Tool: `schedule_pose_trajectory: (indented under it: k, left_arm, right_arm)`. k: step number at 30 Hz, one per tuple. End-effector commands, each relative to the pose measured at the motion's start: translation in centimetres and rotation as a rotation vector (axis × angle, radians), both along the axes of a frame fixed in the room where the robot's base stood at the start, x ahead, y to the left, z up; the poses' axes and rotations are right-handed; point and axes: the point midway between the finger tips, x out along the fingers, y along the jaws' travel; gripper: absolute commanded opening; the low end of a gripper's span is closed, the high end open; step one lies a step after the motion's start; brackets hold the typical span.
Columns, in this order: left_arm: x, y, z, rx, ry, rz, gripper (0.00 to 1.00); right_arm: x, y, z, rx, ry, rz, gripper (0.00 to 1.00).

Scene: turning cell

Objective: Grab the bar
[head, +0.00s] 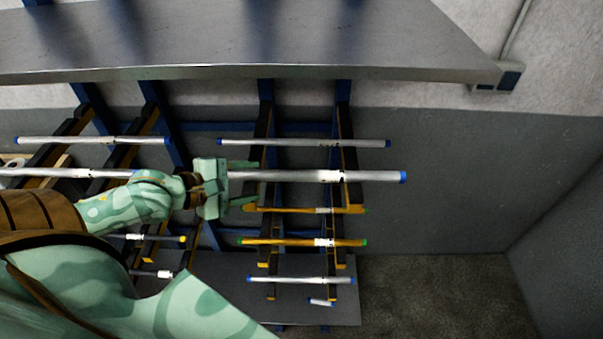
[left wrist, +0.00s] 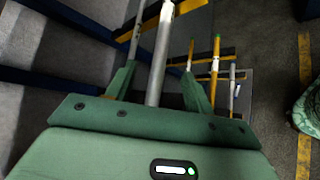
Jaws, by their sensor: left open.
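A thick silver bar (head: 300,176) with a blue end cap lies on the rack arms, to the right of my left gripper in the head view. My left gripper (head: 245,183) is open and empty, with one finger above and one below the line of this bar. In the left wrist view the silver bar (left wrist: 160,62) runs up between the two open fingers (left wrist: 158,88). Neither finger visibly presses on it. I cannot tell how deep it sits between them. My right gripper is not in view.
A thinner silver bar (head: 300,143) lies just above. Yellow bars (head: 285,242) with green ends and another silver bar (head: 300,280) lie lower on the rack. A grey metal shelf (head: 240,70) overhangs the top. Clear floor (head: 440,300) shows at lower right.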

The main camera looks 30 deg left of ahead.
Motion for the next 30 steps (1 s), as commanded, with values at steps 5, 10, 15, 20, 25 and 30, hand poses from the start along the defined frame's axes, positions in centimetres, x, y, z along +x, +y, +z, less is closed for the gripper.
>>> schedule_pose_trajectory:
  k: [5,10,15,20,25,30]
  left_arm:
    - [3.0,-1.0,-1.4,0.002,-0.007,0.0,0.53]
    - [5.7,-2.0,-2.8,0.005,-0.006,0.0,0.53]
    - [7.5,-2.7,-3.7,0.004,-0.004,0.0,0.53]
    - [8.2,-3.1,-4.2,0.005,-0.002,0.0,0.53]
    - [10.2,-4.3,-5.5,0.004,-0.004,0.0,0.53]
    - [11.8,-4.9,-6.5,0.005,-0.003,0.0,0.53]
  right_arm:
    - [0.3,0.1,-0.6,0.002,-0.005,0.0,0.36]
    - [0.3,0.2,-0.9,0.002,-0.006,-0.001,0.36]
    - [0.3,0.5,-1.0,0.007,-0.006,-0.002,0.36]
    - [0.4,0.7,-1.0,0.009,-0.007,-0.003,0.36]
    - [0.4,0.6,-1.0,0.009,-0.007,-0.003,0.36]
    - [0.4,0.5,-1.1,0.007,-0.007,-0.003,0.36]
